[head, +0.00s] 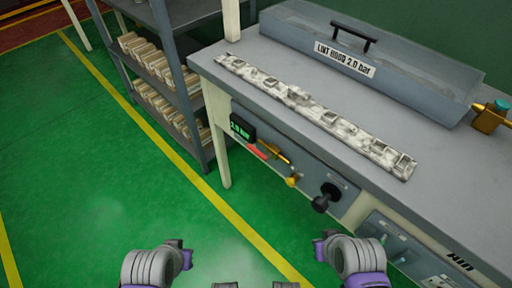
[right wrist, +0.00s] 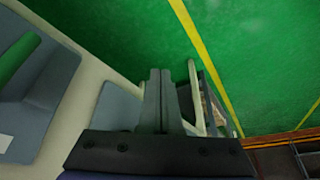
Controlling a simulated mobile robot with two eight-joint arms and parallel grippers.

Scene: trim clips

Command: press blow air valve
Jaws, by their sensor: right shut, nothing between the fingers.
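The front panel below the bench top carries a small green-lit pressure display (head: 243,127) with a red part just below it. A brass valve fitting (head: 277,157) with a yellow end (head: 292,181) sits to its right, and a black knob (head: 327,197) farther right. A second brass fitting (head: 489,118) with a green cap stands on the bench top's right end. I cannot tell which is the blow air valve. My right gripper (head: 319,247) is below and apart from the panel; its fingers (right wrist: 156,100) are shut and empty. My left gripper (head: 186,256) hangs over the floor, its fingers unclear.
The bench top (head: 235,75) bears a long mottled trim strip (head: 315,113) and a grey lint hood (head: 420,85) with a black handle. A shelf rack (head: 180,85) with boxes stands at the left. Green floor (head: 80,190) is clear.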

